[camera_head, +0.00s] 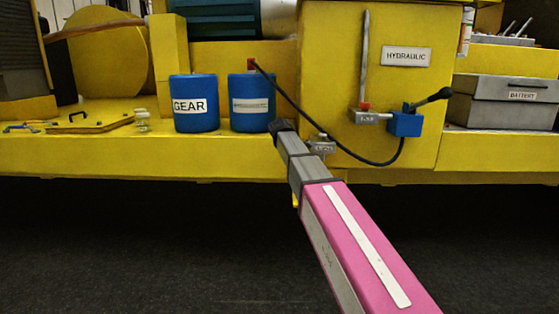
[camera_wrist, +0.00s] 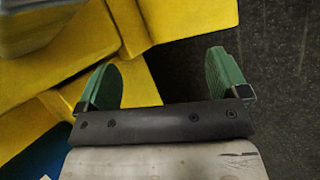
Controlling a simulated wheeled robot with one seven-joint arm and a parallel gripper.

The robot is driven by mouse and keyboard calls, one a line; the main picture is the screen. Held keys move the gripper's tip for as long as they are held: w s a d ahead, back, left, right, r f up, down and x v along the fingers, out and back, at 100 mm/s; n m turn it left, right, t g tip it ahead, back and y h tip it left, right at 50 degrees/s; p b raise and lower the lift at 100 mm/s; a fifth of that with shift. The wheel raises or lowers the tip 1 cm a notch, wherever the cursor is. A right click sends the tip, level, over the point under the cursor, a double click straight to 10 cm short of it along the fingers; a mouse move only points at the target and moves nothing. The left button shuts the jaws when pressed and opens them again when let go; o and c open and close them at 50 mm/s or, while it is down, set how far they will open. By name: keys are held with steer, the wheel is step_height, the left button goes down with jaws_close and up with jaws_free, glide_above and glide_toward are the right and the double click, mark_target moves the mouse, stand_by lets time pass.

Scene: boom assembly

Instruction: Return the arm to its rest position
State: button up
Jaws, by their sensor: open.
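In the wrist view my gripper (camera_wrist: 165,72) has its two green fingers wide apart with nothing between them. Yellow machine surfaces lie beyond the left finger, and dark floor lies beyond the right one. In the head view my pink and grey arm reaches from the lower right up toward the yellow machine (camera_head: 230,158). The arm's far end overlaps the view of the machine's front ledge, just below the right blue canister (camera_head: 250,88). The green fingers cannot be made out there, and I cannot tell whether the arm touches anything.
A blue GEAR canister (camera_head: 194,117) stands on the ledge. A blue valve block (camera_head: 404,123) with a black lever and a hose sits on the HYDRAULIC cabinet (camera_head: 335,60). A grey battery box (camera_head: 505,112) is at the right. The dark floor (camera_head: 130,250) in front looks clear.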

steer(key=s+d+f+m+g+y, duration=0.1)
steer(key=s+d+f+m, duration=0.25)
steer(key=s+f, duration=0.45)
steer(key=s+d+f+m+g+y, duration=0.15)
steer(key=s+d+f, duration=0.3)
steer(key=f, duration=0.65)
steer(key=s+d+f+m+g+y, duration=0.1)
steer(key=s+d+f+m, duration=0.1)
steer(key=s+f+m, duration=0.2)
steer(key=s+d+f+m+g+y, duration=0.1)
steer(key=s+f+m, duration=0.4)
steer(key=s+f, duration=0.6)
steer(key=s+d, duration=0.1)
steer(key=s, duration=0.3)
steer(key=shift+s, duration=0.2)
